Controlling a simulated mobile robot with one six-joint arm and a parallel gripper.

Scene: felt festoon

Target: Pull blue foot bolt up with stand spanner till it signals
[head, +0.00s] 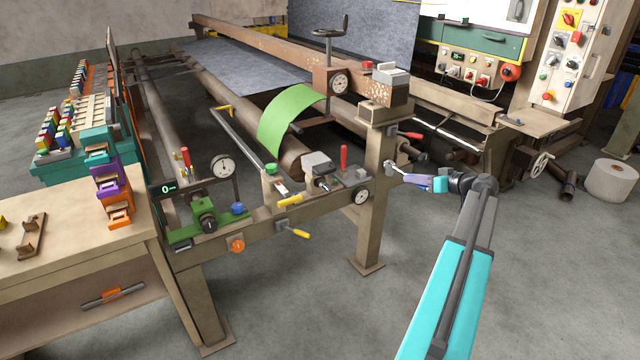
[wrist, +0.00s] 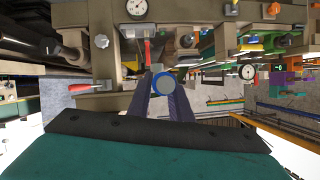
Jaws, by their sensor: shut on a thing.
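My gripper (head: 432,182) is at the right of the roller frame, beside its front post. It is shut on a thin pale metal tool, probably the spanner (head: 404,172), which reaches left to the post. I cannot tell whether the tool touches the post. In the wrist view, my gripper (wrist: 163,86) has a grey round end with a blue rim (wrist: 164,83) between its dark fingers. A blue knob (head: 238,208) sits on the left end of the frame, next to a green fixture. I cannot tell whether it is the foot bolt.
The frame's front post (head: 372,210) stands just left of my gripper. A dial (head: 362,196), a red lever (head: 344,157) and a yellow-handled lever (head: 294,232) are on the front beam. A small dark display (head: 167,189) is at the left. Open grey floor lies to the right and front.

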